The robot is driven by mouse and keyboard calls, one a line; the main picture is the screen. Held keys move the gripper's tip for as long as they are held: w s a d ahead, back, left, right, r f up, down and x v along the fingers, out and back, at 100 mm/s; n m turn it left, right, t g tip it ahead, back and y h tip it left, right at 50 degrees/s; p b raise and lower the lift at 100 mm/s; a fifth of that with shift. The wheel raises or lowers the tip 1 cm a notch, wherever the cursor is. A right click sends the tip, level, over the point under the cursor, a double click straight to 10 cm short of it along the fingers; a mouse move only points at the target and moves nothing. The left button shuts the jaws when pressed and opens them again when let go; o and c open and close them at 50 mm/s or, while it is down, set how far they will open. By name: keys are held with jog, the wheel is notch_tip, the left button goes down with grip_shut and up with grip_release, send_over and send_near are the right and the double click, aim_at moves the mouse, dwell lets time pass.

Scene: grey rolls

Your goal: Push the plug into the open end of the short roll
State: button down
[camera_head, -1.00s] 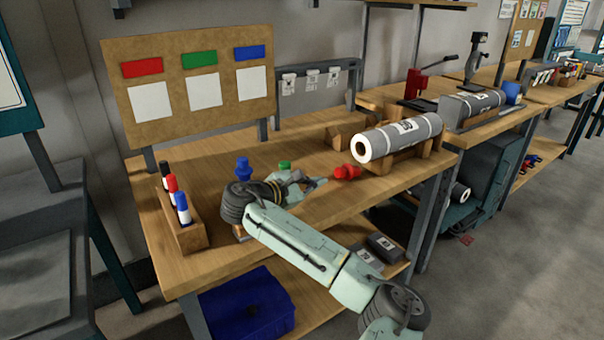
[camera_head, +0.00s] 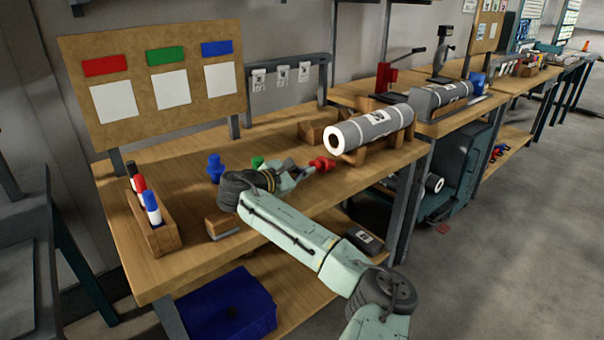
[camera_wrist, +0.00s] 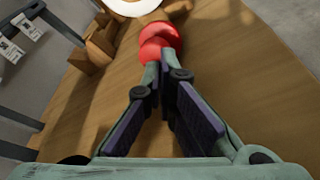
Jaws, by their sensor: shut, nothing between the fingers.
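A red plug (camera_head: 322,163) lies on the workbench just in front of the grey roll's near end. It also shows in the wrist view (camera_wrist: 160,42), right beyond my fingertips. The grey roll (camera_head: 378,127) lies on a wooden cradle, its white-rimmed end with a dark hole facing left. Its white rim shows at the top of the wrist view (camera_wrist: 130,6). My gripper (camera_head: 306,171) is low over the bench with its fingertips together behind the plug. In the wrist view, the fingertips (camera_wrist: 161,68) touch or nearly touch the plug; nothing is between them.
A blue plug (camera_head: 215,168) and a green plug (camera_head: 257,162) stand left of and behind my gripper. A marker holder (camera_head: 155,232) stands at the bench's left. Wooden blocks (camera_head: 312,131) lie behind the roll. Bare bench (camera_head: 170,185) lies between the holder and the plugs.

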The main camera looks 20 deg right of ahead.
aim_at(322, 165)
jog(key=shift+w+d, duration=0.35)
jog(key=shift+d, duration=0.55)
jog(key=shift+w+d, duration=0.3)
jog(key=shift+d, duration=0.6)
dwell(0.4)
